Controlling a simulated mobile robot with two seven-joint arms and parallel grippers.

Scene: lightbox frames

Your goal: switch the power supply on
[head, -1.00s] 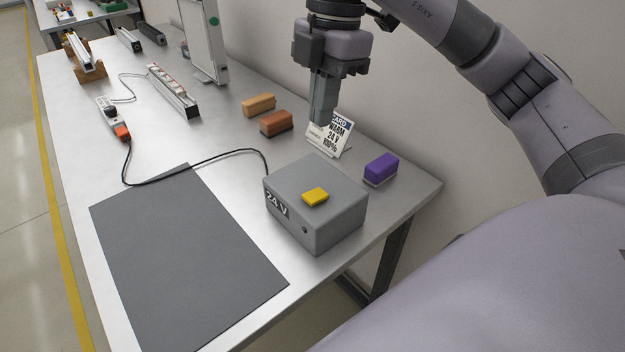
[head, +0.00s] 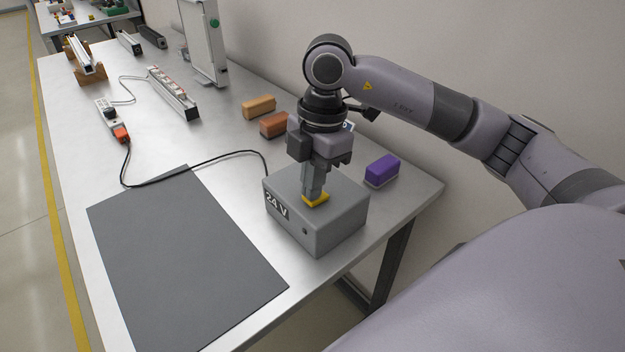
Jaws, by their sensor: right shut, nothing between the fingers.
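The power supply (head: 335,228) is a grey box marked "24 V" near the right front edge of the metal table. A yellow rocker or button (head: 322,201) sits on its top. My right gripper (head: 313,200) points straight down with its fingers shut and empty. Its fingertips are at the yellow button and cover part of it; they appear to touch it. I cannot tell whether the button is pressed down. A small lamp or hole (head: 304,231) on the box's front face looks dark. My left gripper is not in view.
A black cable (head: 215,156) runs from the box to an orange plug (head: 121,134). A dark grey mat (head: 185,260) lies left of the box. Purple (head: 382,170), brown (head: 276,124) and orange (head: 259,106) blocks stand behind.

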